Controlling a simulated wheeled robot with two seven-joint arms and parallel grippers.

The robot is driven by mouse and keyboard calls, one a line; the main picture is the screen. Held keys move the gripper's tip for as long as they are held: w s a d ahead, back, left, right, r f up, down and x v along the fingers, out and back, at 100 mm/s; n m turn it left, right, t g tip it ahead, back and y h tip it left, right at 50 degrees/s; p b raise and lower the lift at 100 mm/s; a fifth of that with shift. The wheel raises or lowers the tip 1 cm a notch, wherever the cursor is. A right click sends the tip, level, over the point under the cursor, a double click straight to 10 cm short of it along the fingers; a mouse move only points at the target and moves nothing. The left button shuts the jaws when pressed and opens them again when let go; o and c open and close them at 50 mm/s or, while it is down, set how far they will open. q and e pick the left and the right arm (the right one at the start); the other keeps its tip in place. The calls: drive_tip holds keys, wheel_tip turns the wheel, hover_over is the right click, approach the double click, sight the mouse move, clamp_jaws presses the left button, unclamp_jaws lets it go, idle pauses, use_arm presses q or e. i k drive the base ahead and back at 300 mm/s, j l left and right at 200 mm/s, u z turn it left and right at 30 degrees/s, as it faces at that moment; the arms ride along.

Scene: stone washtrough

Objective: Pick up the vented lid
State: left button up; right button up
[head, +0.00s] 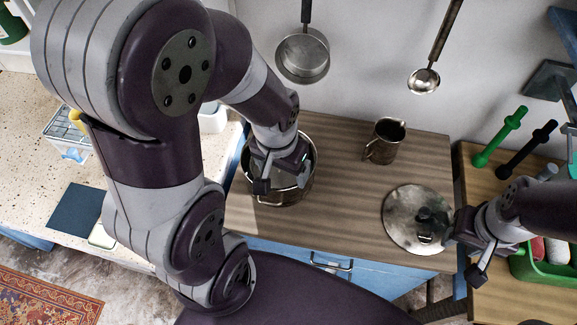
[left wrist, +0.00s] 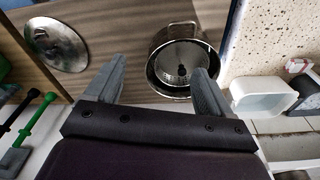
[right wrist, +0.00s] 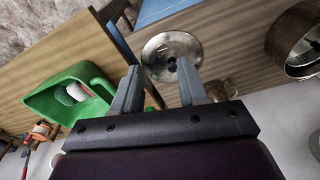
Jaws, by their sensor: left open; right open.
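The lid (head: 402,226), a round metal disc with a black knob, lies flat on the wooden worktop, right of centre in the head view. It also shows between the fingertips in the right wrist view (right wrist: 160,48). I cannot make out its vents. My right gripper (head: 462,257) is open and empty beside the lid's right edge, apart from the knob. My left gripper (head: 283,184) is open and empty above the metal pot (head: 268,199). The left wrist view shows a perforated insert (left wrist: 182,62) inside the pot. My left arm hides part of the pot.
A metal mug (head: 383,142) stands behind the lid. A pan (head: 303,56) and a ladle (head: 424,81) hang on the wall. A green crate (head: 530,268) and upright green and black handles stand at right. Bare worktop lies between pot and lid.

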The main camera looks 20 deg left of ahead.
sight(409, 210)
drive_tip(key=k+u, duration=0.4)
drive_tip(key=k+j+u, duration=0.15)
drive_tip(key=u, duration=0.3)
drive_tip(key=l+u, duration=0.25)
drive_tip(key=l, duration=0.15)
drive_tip(key=k+l+u, duration=0.1)
drive_tip(key=l+u, duration=0.15)
drive_tip(key=l, duration=0.2)
drive_tip(key=k+l+u, duration=0.1)
drive_tip(key=l+u, duration=0.2)
drive_tip(key=k+l+u, duration=0.25)
drive_tip(key=l, duration=0.25)
drive_tip(key=l+u, duration=0.25)
drive_tip(key=k+l, duration=0.05)
drive_tip(key=l, duration=0.05)
